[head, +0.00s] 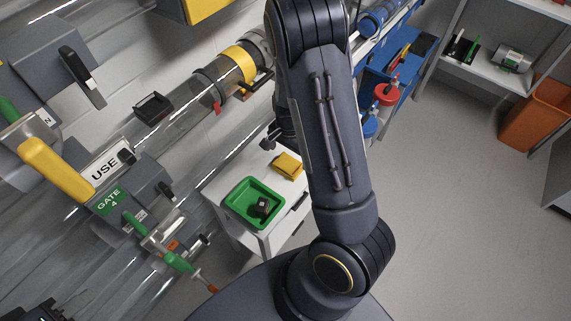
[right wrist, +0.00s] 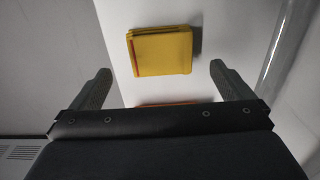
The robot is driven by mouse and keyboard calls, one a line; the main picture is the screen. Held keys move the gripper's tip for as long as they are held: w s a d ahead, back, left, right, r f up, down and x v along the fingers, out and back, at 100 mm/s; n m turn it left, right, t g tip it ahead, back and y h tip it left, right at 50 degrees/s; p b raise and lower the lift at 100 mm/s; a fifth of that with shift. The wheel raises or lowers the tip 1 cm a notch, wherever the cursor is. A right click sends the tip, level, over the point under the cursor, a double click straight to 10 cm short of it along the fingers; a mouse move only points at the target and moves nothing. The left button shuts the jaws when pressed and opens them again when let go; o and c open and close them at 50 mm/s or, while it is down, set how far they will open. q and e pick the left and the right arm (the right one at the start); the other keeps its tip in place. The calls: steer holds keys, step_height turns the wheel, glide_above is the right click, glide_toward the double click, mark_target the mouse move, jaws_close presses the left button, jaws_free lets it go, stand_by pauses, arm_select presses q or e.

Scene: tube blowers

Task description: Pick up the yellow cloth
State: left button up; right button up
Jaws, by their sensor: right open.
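The yellow cloth (head: 288,165) lies folded on top of a white cabinet, right of a green tray, in the head view. In the right wrist view the cloth (right wrist: 162,50) is a thick yellow folded square with a reddish line along its left side. My right gripper (right wrist: 160,70) is open and empty, with one finger on each side of the cloth's lower part in the picture, apart from it. In the head view the dark gripper (head: 268,139) shows partly behind my arm, above the cloth.
The green tray (head: 232,206) holds a dark object (head: 263,207). Clear tubes with a yellow band (head: 240,63) and a yellow lever (head: 55,170) line the left wall. Blue shelving (head: 410,62) stands right of my arm. The grey floor (head: 455,200) at right is clear.

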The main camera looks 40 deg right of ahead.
mark_target(289, 164)
step_height(289, 164, down, 6)
steer(key=c, duration=1)
steer(key=shift+r, duration=0.15)
steer(key=shift+r, duration=0.2)
steer(key=r, duration=0.3)
steer(key=shift+s+a+r, duration=0.15)
steer(key=shift+s+r, duration=0.05)
steer(key=s+r, duration=0.2)
steer(key=s+a+r+p, duration=0.1)
steer(key=s+r, duration=0.1)
steer(key=r, duration=0.1)
steer(key=s+a+r+p, duration=0.2)
steer(key=s+r, duration=0.2)
steer(key=s, duration=0.5)
steer(key=shift+p, duration=0.4)
steer(key=shift+s+a, duration=0.1)
